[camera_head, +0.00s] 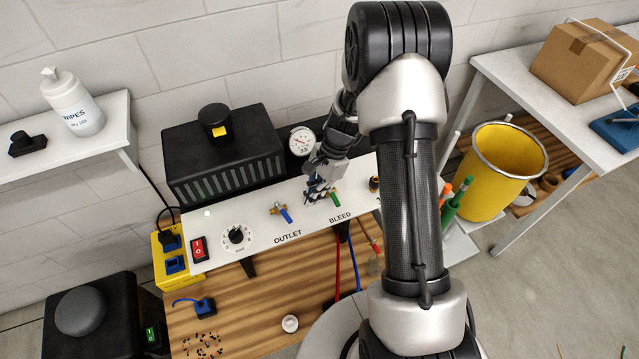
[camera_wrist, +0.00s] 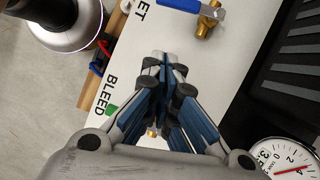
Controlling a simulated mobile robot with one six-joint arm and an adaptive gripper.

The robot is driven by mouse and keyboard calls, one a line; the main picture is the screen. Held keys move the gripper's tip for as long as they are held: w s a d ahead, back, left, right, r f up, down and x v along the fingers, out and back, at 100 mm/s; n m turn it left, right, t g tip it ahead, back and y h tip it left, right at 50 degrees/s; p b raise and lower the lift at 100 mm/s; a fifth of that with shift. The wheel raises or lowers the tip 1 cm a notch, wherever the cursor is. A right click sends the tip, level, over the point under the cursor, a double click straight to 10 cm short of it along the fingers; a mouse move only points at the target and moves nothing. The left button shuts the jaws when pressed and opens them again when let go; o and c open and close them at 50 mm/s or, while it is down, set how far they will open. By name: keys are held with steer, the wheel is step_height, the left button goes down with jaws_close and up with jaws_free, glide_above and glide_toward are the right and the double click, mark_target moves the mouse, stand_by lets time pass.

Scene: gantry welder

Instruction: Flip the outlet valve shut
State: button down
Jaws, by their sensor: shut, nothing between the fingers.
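The outlet valve (camera_head: 277,209) sits on the white panel above the printed word OUTLET. It has a brass body and a blue lever, which slants down and to the right in the head view. In the wrist view its blue lever (camera_wrist: 188,7) and brass body (camera_wrist: 209,22) show at the top edge, the lever partly cut off. My gripper (camera_head: 312,194) is shut and empty, just right of the outlet valve and apart from it, near the bleed valve. In the wrist view my gripper's fingertips (camera_wrist: 165,62) meet over the white panel.
The green-handled bleed valve (camera_head: 336,199) is close at my gripper's right, mostly hidden by the fingers in the wrist view. A pressure gauge (camera_head: 302,141) stands behind. A black ribbed box (camera_head: 225,160) is at the back left. A dial (camera_head: 236,236) and red switch (camera_head: 199,249) lie left.

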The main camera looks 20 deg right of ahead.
glide_above(297, 222)
steer(key=w+d, duration=0.1)
steer(key=d, duration=0.1)
steer(key=shift+a+f+b, duration=0.1)
steer(key=shift+f+b, duration=0.25)
steer(key=shift+s+a+m, duration=0.3)
steer(key=shift+a+m, duration=0.3)
steer(key=shift+s+a+t, duration=0.25)
steer(key=shift+a+t, duration=0.05)
steer(key=shift+a, duration=0.05)
steer(key=shift+s, duration=0.1)
